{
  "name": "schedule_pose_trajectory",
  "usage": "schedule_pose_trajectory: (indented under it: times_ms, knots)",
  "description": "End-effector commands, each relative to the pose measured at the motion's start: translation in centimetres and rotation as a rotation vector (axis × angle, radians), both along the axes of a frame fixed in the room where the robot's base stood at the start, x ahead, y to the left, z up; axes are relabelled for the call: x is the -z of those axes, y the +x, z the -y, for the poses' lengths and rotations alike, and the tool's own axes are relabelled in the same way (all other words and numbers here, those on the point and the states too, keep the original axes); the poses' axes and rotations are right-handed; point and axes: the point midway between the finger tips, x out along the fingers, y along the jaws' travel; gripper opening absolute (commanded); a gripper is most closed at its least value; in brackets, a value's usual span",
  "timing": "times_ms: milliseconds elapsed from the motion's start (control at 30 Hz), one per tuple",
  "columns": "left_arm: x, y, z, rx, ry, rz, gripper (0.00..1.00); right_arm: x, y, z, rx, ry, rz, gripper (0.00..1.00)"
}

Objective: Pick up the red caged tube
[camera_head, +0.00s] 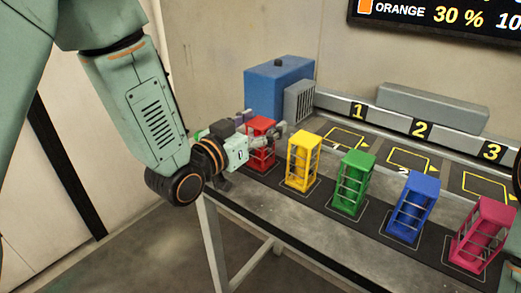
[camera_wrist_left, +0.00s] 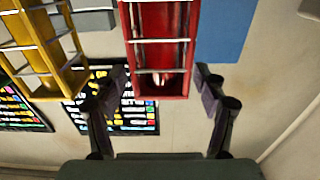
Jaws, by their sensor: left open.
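The red caged tube (camera_head: 262,155) stands upright at the left end of the row on the bench, partly hidden by my left gripper (camera_head: 264,132). The gripper is open, with its fingers at the upper part of the red cage. In the left wrist view the red caged tube (camera_wrist_left: 160,55) appears between and beyond the two spread fingers of the gripper (camera_wrist_left: 160,76), with gaps on both sides. I cannot tell whether any finger touches it. My right gripper is not in view.
Yellow (camera_head: 302,160), green (camera_head: 352,184), blue (camera_head: 412,206) and magenta (camera_head: 482,235) caged tubes stand to the right on a dark strip. A blue box (camera_head: 277,85) stands behind the red one. Numbered marked spots run along the bench's back, free of tubes.

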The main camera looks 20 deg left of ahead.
Motion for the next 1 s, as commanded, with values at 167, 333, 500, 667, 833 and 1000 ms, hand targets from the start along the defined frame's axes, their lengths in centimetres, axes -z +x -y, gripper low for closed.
schedule_pose_trajectory:
  times_ms: [167, 333, 500, 667, 833, 1000]
  knots:
    - [-0.01, -0.02, -0.02, 0.000, 0.000, 0.000, 0.61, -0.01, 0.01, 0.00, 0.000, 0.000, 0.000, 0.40]
    - [-0.01, -0.02, -0.02, 0.000, 0.000, 0.000, 0.47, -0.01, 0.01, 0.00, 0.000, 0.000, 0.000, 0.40]
    - [-0.02, -0.02, -0.02, 0.000, 0.000, 0.000, 0.33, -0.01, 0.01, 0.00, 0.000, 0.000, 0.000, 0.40]
    - [-0.05, -0.01, -0.03, 0.000, 0.000, 0.001, 0.19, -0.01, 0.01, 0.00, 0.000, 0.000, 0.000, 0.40]
    - [-0.04, -0.01, -0.03, 0.000, 0.000, 0.001, 0.05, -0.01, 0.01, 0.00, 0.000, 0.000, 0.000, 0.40]
    - [-0.04, -0.01, -0.03, 0.000, 0.000, 0.001, 0.00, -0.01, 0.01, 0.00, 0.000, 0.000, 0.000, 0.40]
